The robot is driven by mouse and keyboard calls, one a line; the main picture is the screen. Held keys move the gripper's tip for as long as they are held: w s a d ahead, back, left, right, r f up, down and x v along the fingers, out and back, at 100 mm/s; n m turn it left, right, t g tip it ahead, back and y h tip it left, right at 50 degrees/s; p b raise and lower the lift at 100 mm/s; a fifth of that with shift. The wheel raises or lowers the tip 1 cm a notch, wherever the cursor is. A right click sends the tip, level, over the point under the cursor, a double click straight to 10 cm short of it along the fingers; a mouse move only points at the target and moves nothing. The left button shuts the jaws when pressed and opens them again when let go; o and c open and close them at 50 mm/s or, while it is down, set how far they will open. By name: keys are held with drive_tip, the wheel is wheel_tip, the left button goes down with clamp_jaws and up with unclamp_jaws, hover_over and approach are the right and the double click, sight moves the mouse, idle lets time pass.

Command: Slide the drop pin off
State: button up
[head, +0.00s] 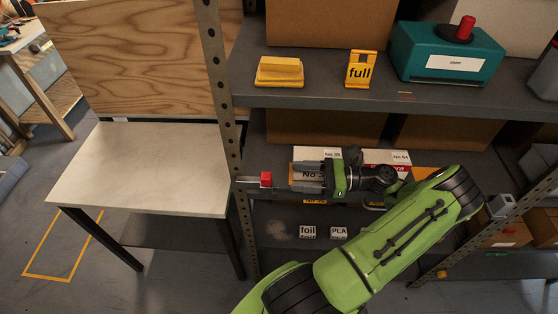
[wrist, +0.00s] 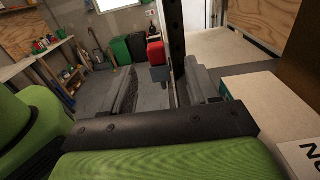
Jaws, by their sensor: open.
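A small red block (head: 266,179), which looks like the head of the drop pin, sits on a thin grey bar by the perforated shelf upright (head: 222,90). My gripper (head: 296,178) is to the right of the red block, pointing left at about its height. Its fingers are apart, with a visible gap between them and the block. In the wrist view my gripper (wrist: 160,88) is open and empty, and the upright (wrist: 176,45) rises between the fingers.
White boxes labelled No (head: 385,157) stand on the shelf behind my arm. Foil (head: 308,232) and PLA (head: 339,233) blocks are below. A bare white table (head: 145,170) is left.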

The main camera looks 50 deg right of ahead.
sight(259, 182)
drive_tip(key=x, duration=1.1)
drive_tip(key=shift+s+a, duration=0.1)
drive_tip(key=shift+a, duration=0.3)
drive_tip(key=c, duration=1)
drive_tip(key=shift+r, duration=0.15)
drive_tip(key=shift+c, duration=0.2)
